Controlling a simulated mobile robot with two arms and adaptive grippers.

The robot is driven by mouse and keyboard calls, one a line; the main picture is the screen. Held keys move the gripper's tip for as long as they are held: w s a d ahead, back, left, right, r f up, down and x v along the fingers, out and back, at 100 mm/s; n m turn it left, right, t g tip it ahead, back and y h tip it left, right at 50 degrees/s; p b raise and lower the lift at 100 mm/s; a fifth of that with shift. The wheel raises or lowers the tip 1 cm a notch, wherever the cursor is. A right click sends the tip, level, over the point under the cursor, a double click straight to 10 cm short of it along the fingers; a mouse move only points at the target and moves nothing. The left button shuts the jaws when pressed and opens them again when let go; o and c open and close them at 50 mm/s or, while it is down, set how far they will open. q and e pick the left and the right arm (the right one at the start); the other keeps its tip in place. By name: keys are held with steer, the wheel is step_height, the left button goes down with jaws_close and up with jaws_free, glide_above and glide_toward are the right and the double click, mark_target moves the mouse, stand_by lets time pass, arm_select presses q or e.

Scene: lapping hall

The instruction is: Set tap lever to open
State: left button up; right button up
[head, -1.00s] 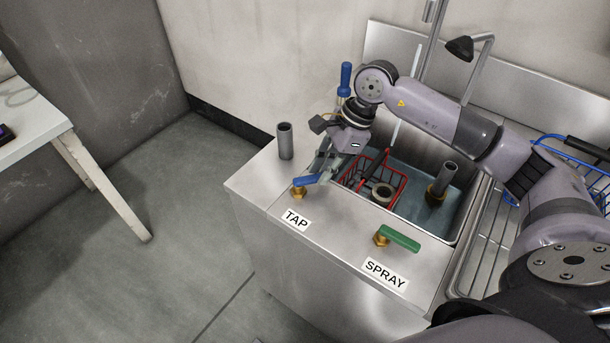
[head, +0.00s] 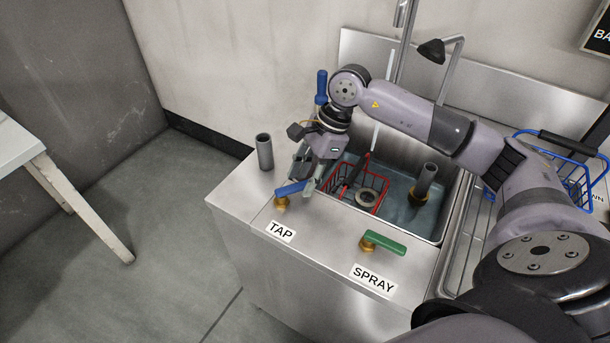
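The tap lever (head: 291,188) is a blue handle on a brass valve, behind the TAP label (head: 281,231) on the steel sink unit. It points right and slightly back. My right gripper (head: 305,175) reaches down at the lever's free end, with its fingers apart. One finger is beside the lever's tip; I cannot tell whether they touch. The far finger is partly hidden. My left gripper is out of view.
A green spray lever (head: 391,243) sits to the right. A red wire basket (head: 357,197) stands in the basin. An upright grey pipe (head: 265,152) is left of the gripper. A blue basket (head: 555,150) is at the far right.

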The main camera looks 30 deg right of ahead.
steer(key=shift+d+r, duration=0.15)
steer(key=shift+r, duration=0.1)
steer(key=v, duration=1.1)
steer(key=shift+r, duration=0.25)
